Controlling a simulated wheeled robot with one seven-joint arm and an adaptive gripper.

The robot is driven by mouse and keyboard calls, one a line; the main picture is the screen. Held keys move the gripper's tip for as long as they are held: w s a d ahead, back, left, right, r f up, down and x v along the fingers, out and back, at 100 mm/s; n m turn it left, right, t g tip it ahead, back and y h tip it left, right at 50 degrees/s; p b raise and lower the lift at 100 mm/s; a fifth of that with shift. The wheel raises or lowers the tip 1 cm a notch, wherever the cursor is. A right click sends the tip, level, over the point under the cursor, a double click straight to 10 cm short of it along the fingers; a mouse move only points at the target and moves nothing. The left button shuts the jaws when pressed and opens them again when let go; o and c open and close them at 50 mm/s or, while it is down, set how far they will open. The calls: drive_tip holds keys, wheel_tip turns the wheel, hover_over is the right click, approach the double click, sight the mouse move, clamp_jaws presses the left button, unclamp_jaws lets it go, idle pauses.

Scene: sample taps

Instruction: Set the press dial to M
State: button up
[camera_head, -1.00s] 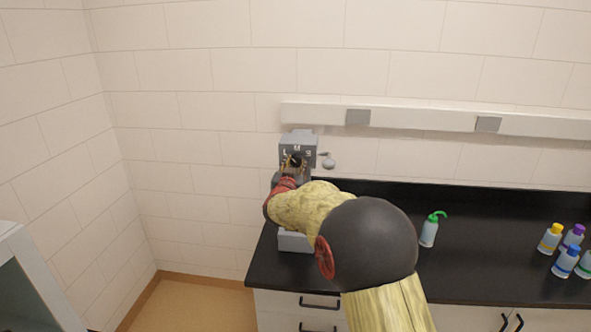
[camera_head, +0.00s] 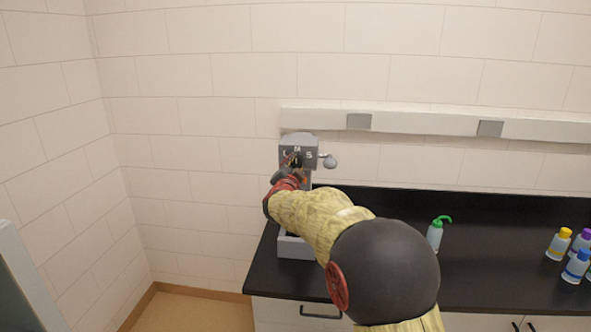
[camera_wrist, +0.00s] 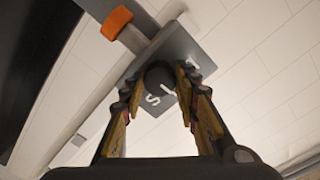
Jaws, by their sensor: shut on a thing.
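The grey press (camera_head: 299,145) stands at the left end of the black counter, against the wall. Its front face carries white letters; an S and part of an L show beside my gripper (camera_head: 293,163), which covers the middle of the face. In the wrist view the round dark dial (camera_wrist: 159,77) sits between the fingertips of my gripper (camera_wrist: 160,80), which is shut on it. The letter S (camera_wrist: 152,99) and other white marks show around the dial. I cannot make out which letter the dial points to.
A lever with a grey ball (camera_head: 330,162) sticks out at the press's right. A green-topped wash bottle (camera_head: 435,236) stands on the black counter (camera_head: 385,210); several capped bottles stand far right. A wall rail (camera_head: 430,122) runs above. The counter's middle is clear.

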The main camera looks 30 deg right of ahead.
idle(0.3)
drive_tip(key=o, duration=1.2)
drive_tip(key=shift+c, duration=0.2)
drive_tip(key=v, duration=1.2)
